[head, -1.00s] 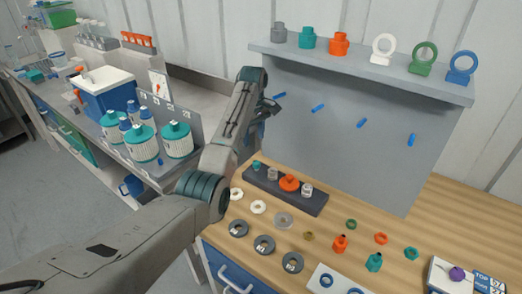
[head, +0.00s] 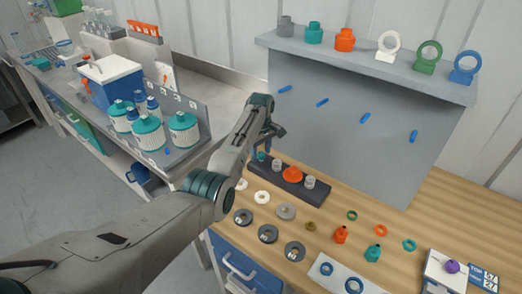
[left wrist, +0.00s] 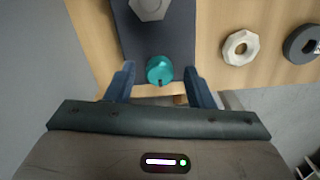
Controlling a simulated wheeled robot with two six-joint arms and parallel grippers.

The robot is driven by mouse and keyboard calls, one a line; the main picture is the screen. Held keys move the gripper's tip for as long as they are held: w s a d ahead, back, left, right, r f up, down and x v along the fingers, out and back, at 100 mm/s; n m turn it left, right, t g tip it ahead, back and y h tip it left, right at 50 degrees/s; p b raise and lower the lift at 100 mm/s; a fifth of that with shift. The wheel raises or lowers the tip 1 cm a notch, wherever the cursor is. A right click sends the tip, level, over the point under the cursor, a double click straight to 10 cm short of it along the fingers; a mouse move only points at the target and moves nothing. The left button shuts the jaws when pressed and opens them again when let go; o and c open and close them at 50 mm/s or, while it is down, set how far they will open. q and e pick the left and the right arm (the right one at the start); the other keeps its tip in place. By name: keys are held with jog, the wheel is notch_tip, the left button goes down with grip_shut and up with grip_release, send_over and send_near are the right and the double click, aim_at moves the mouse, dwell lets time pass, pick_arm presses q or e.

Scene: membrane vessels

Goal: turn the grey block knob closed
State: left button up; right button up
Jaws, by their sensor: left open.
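A long dark grey block (head: 318,196) lies on the wooden bench below the upright panel. A teal knob (left wrist: 160,70) with a dark mark on its front side sits at the block's near end in the left wrist view. In the head view the teal knob (head: 261,156) is at the block's left end, close under my left gripper (head: 267,146). In the left wrist view my left gripper (left wrist: 159,80) is open, with one finger on each side of the teal knob and a gap visible on both sides. My right gripper is not in view.
The block also bears an orange piece (head: 293,175) and two pale grey fittings; one pale fitting (left wrist: 150,8) shows in the left wrist view. A white ring (head: 262,197) and several dark discs lie in front. The grey panel (head: 350,140) stands close behind.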

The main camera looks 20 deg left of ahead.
pick_arm(q)
jog(key=shift+c, duration=1.1)
jog(key=c, duration=0.8)
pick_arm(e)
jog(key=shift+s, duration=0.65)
